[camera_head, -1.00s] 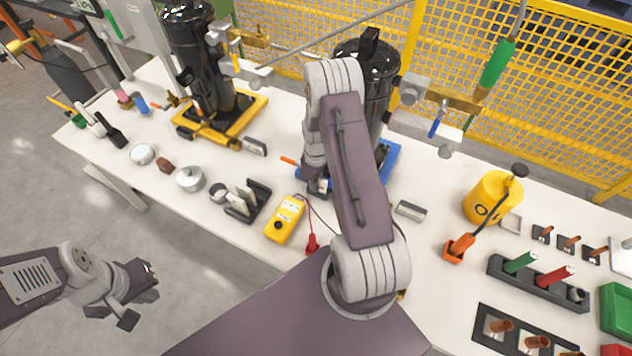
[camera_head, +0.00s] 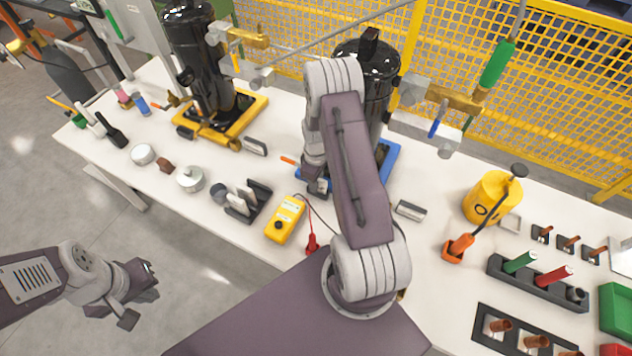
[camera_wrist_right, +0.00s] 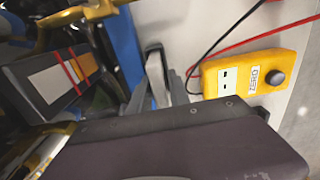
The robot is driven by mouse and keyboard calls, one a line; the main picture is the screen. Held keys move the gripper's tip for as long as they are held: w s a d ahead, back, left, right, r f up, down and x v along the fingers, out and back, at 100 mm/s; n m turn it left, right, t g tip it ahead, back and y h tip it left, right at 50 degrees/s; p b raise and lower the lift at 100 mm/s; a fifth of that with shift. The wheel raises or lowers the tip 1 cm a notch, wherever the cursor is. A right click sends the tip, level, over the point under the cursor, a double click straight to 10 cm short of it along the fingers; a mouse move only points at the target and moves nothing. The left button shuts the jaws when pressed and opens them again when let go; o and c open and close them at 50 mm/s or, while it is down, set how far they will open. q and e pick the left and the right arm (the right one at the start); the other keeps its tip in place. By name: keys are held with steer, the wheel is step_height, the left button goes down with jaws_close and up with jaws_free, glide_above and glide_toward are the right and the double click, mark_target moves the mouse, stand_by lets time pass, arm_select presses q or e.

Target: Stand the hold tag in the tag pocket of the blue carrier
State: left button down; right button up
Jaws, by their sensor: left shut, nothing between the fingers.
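The blue carrier (camera_head: 391,158) lies under the right-hand black compressor (camera_head: 372,72), largely behind my right arm. Its blue edge also shows in the right wrist view (camera_wrist_right: 122,48). My right gripper (camera_head: 318,187) points down at the carrier's front left corner. In the right wrist view its fingers (camera_wrist_right: 163,88) have a pale upright piece between or just behind them; I cannot tell whether they grip it. I cannot make out the hold tag or the tag pocket for certain. My left gripper (camera_head: 140,296) is shut and empty, beyond the table's front left edge.
A yellow meter (camera_head: 285,218) with a red lead lies right beside my right gripper; it also shows in the wrist view (camera_wrist_right: 240,76). A black rack (camera_head: 258,193) with upright pale plates stands left of it. A yellow carrier (camera_head: 244,112) bears the other compressor.

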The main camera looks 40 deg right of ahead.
steer(key=shift+r+p, duration=2.6)
steer(key=shift+r, duration=0.7)
